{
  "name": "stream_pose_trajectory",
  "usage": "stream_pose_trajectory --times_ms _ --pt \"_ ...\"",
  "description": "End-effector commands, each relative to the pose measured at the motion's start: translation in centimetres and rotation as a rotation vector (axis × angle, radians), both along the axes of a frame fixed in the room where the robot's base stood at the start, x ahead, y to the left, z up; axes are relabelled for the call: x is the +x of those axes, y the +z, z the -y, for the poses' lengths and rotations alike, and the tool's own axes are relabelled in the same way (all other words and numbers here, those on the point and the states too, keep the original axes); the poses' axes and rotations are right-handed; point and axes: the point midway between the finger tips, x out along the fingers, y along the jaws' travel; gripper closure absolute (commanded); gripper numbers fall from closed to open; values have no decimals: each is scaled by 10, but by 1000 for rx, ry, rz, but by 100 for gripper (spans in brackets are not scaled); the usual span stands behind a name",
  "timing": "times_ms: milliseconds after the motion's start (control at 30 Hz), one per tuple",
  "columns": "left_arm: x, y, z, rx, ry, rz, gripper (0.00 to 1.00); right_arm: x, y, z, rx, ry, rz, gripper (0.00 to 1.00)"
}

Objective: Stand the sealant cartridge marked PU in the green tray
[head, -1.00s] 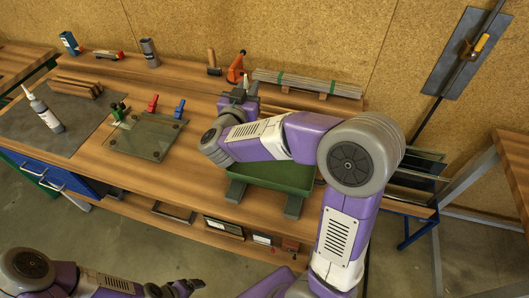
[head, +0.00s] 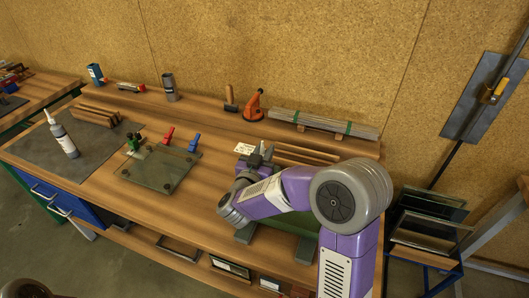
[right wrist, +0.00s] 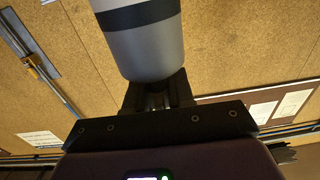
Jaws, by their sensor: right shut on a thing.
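My right gripper (head: 258,161) is over the workbench, near the far left of the green tray. In the right wrist view it is shut on a grey cylinder with a dark band (right wrist: 145,40). In the head view this held cartridge is mostly hidden by my arm, and only a pale tip shows. I cannot read its marking. The green tray (head: 305,222) is largely covered by my right arm. My left gripper is out of view.
A glass plate (head: 158,170) with red, blue and green clamps lies left of my right gripper.

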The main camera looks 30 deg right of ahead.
Motion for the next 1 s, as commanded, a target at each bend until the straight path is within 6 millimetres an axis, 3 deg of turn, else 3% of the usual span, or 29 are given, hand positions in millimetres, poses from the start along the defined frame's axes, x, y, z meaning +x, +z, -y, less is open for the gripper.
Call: stream_pose_trajectory --times_ms 200,233,367,767,1000 --pt "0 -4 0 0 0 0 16 0 -4 0 -1 0 2 100" --pt "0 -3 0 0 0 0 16 0 -4 0 0 0 0 73" --pt "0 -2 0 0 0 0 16 0 -3 0 0 0 0 53" --pt "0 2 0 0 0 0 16 -1 2 -1 0 1 0 52" --pt "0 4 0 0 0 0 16 -31 1 -38 0 7 -1 52"
